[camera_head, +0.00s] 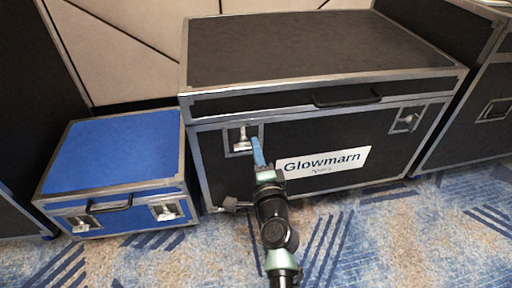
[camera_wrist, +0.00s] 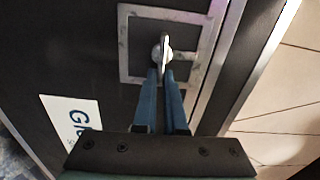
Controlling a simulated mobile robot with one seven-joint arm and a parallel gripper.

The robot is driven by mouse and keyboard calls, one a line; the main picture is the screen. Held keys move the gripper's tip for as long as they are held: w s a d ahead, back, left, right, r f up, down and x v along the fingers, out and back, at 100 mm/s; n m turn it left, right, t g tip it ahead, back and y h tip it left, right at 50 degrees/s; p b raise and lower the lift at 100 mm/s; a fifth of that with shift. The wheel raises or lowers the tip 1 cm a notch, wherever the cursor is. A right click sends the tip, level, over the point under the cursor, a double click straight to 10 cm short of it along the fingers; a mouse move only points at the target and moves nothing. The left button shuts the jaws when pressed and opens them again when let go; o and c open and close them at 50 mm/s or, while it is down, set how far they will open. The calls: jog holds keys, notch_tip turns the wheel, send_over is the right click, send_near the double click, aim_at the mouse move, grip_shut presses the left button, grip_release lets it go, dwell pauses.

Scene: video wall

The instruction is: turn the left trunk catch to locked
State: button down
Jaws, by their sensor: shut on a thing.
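The black trunk (camera_head: 320,55) with metal edges and a "Glowmarn" label stands in the middle of the head view. Its left catch (camera_head: 241,139) is a metal latch in a square plate on the front face. My gripper (camera_head: 257,152) reaches up to this catch from below. In the wrist view, the blue fingers of my gripper (camera_wrist: 163,72) are shut on the raised metal tab of the catch (camera_wrist: 161,52). The right catch (camera_head: 407,120) is on the other side of the trunk front, untouched. The fingers hide part of the left catch.
A smaller blue trunk (camera_head: 115,155) stands on the left, close to the black one. Another black case (camera_head: 485,115) stands on the right. A black handle (camera_head: 347,98) juts from the trunk's front. Patterned blue carpet (camera_head: 380,230) lies free in front.

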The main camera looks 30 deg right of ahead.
jog(key=shift+f+m, duration=0.15)
jog(key=shift+m, duration=0.15)
jog(key=c, duration=1)
grip_release()
jog(key=shift+s, duration=0.1)
jog(key=p+v, duration=0.1)
jog(key=v, duration=1.1)
jog(key=shift+s+a+p, duration=0.15)
jog(key=shift+s+p, duration=0.15)
jog(key=shift+s, duration=0.1)
